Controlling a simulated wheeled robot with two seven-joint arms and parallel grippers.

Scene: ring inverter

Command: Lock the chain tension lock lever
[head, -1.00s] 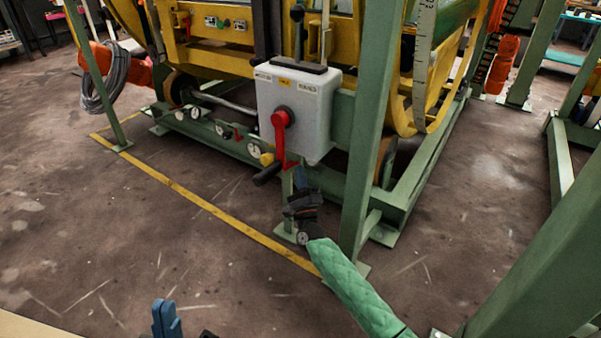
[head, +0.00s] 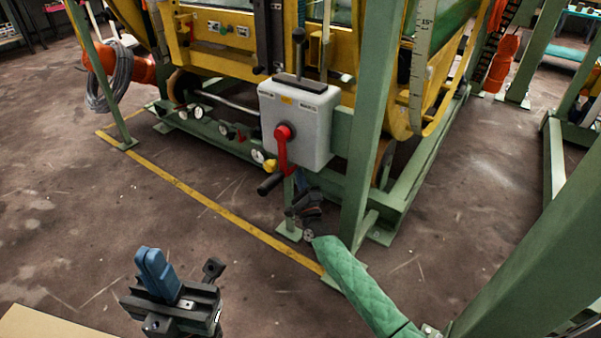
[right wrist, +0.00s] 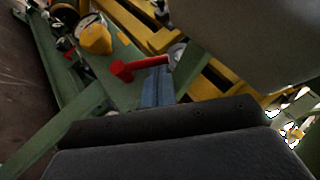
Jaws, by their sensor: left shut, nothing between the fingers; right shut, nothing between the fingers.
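My left gripper (head: 155,272) is low in the head view, shut and empty, far from the box.
A green post (head: 372,120) stands close to the right of the box. A black grip (head: 269,184) and a yellow knob (head: 271,166) sit below left of the box. Gauges (head: 257,155) line the green rail. The floor left of the yellow line (head: 200,197) is clear.

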